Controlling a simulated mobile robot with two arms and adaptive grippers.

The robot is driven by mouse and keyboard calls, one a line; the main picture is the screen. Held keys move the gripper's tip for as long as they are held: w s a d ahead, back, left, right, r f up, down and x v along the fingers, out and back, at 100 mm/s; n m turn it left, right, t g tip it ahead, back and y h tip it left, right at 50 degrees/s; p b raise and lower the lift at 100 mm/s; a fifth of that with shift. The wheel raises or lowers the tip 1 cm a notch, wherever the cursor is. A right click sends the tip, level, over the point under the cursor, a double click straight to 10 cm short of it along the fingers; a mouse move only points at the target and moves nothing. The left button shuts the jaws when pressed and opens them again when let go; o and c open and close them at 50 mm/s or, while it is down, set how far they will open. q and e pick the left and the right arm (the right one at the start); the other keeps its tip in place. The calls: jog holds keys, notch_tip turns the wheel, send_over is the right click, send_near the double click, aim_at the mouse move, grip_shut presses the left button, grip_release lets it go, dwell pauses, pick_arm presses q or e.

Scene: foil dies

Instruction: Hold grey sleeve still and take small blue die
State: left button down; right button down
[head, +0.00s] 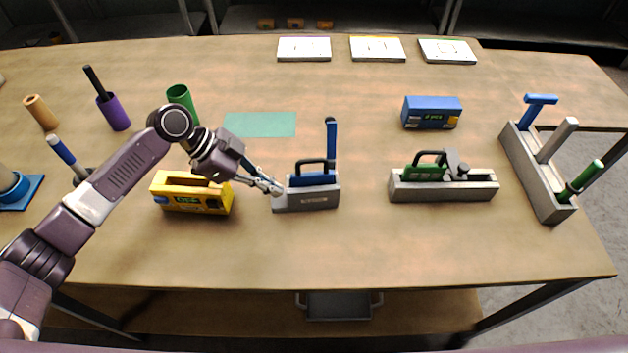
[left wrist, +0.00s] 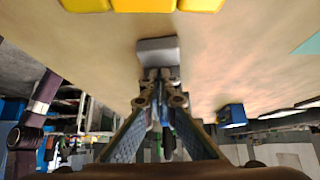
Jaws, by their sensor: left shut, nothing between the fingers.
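A grey sleeve (head: 308,203) lies mid-table, holding a small blue die (head: 315,179) with a black loop handle; a tall blue upright stands at its right end. My left gripper (head: 277,190) is shut and empty, its fingertips at the sleeve's left end. I cannot tell whether they touch it. In the left wrist view the fingertips (left wrist: 160,92) come together just in front of the grey sleeve's end (left wrist: 157,45); the fingers hide most of the die. My right gripper is not in view.
A yellow box (head: 193,192) stands left of the sleeve, under my left arm. A second grey sleeve (head: 440,190) with a green die (head: 424,173) stands to the right. A blue box (head: 431,112) is behind it. A grey rack (head: 546,203) is far right. The front table is clear.

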pick_arm(q)
jog(key=shift+f+b, duration=0.6)
jog(key=shift+f, duration=0.35)
dwell(0.5)
jog(key=shift+s+f, duration=0.1)
jog(key=shift+s, duration=0.05)
dwell(1.1)
